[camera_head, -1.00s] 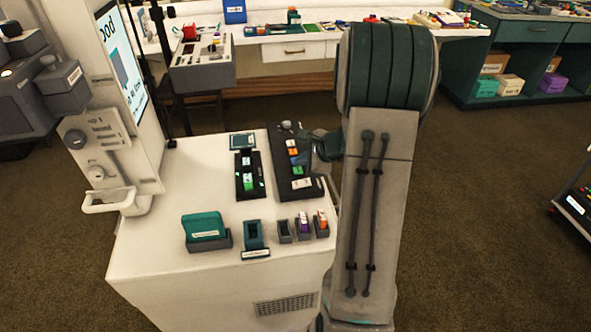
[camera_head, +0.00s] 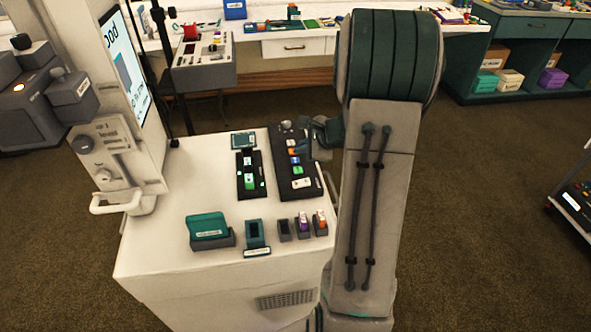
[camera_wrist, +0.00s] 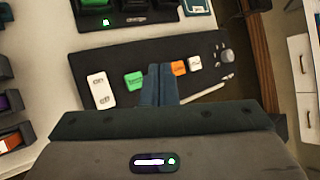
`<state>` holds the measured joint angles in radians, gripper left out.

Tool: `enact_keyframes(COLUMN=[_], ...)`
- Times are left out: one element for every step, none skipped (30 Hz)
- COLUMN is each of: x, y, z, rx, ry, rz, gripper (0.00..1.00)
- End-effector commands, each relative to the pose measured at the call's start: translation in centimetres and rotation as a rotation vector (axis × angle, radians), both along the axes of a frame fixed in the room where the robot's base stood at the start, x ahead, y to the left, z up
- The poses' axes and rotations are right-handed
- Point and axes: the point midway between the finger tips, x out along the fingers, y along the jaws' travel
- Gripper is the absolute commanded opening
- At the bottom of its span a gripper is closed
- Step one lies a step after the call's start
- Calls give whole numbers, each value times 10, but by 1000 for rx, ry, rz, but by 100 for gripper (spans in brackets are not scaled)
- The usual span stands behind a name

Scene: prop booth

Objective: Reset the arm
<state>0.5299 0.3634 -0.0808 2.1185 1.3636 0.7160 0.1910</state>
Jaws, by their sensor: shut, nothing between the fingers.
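My gripper (camera_wrist: 159,72) is shut and empty in the wrist view, with its blue-grey fingers pressed together. It is over a black panel (camera_wrist: 120,58) that carries small coloured blocks; the height above it cannot be told. A green block (camera_wrist: 133,80) shows left of the fingers and an orange block (camera_wrist: 179,67) right of them. In the head view my arm stands upright at the cart's right side, bent towards the black panel (camera_head: 311,187). My gripper's fingertips are not clear there.
The white cart top (camera_head: 165,240) holds a second dark tray (camera_head: 251,190), a teal box (camera_head: 207,226) and small holders along the front. A screen unit (camera_head: 128,70) stands at the left. A workbench runs behind. Open floor (camera_head: 480,200) lies to the right.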

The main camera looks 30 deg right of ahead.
Motion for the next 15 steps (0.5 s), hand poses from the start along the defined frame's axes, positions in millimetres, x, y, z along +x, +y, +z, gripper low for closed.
enact_keyframes(x=[0, 0, 0, 0, 0, 0, 0, 0, 0, 0, -1, -2, -4, -6, -11], y=[0, 0, 0, 0, 0, 0, 0, 0, 0, 1, 4, 9, 15, 22, 35], z=[0, 0, 0, 0, 0, 0, 0, 0, 0, 1, 2, 6, 9, 14, 22], rx=[0, 0, 0, 0, 0, 0, 0, 0, -1, -2, -7, -15, -26, -42, -67], ry=[0, 0, 0, 0, 0, 0, 0, 0, 1, 0, -1, -2, -3, -5, -8], rz=[0, 0, 0, 0, 0, 0, 0, 0, 1, 5, 15, 37, 60, 93, 150], gripper=[0, 0, 0, 0, 0, 0, 0, 0, 0, 0, 0, 0, 0, 0, 0])
